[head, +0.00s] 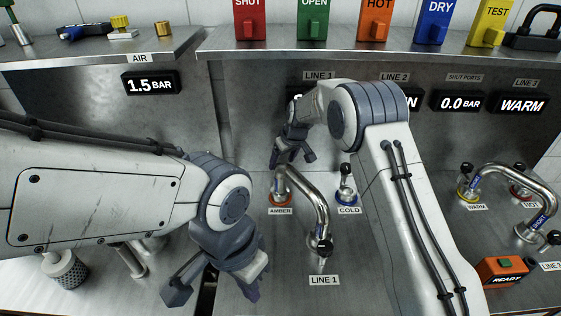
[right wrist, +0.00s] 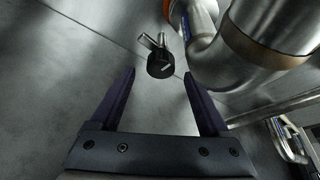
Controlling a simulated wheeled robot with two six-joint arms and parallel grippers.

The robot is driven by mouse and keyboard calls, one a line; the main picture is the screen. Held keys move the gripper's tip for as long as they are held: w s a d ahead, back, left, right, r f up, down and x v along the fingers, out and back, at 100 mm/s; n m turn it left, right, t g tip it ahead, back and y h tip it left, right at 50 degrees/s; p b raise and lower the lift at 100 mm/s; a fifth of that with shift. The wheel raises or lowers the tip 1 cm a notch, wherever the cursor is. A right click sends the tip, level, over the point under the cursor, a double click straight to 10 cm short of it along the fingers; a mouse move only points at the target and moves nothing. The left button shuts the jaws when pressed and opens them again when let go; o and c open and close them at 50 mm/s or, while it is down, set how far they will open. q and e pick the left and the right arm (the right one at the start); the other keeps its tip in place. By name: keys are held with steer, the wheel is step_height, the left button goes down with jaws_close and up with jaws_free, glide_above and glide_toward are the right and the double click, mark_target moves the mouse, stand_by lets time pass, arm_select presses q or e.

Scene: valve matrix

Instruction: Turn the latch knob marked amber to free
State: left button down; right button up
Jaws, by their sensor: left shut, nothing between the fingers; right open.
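The AMBER label (head: 280,211) sits on the steel deck below the left foot of a bent pipe (head: 316,200). The amber knob is not clear in the head view, where my right gripper (head: 292,157) is just above that foot. In the right wrist view, a black knob (right wrist: 161,66) with a metal pin shows ahead, between the lines of my open right fingers (right wrist: 159,76), beside a pipe with a copper-coloured ring (right wrist: 262,35). I see no contact; whether it is the amber one I cannot tell. My left gripper (head: 216,288) is shut and empty, low at front left.
The COLD knob (head: 346,172) stands right of the bent pipe. WARM and HOT fittings with another pipe (head: 515,180) are at right. An orange READY box (head: 505,271) sits at front right. Coloured tags line the shelf (head: 350,45).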

steer(key=shift+x, duration=1.2)
jaws_close()
steer(key=shift+f, duration=0.15)
steer(key=shift+n+b, duration=0.6)
steer(key=shift+b, duration=0.15)
steer(key=shift+r, duration=0.2)
jaws_free()
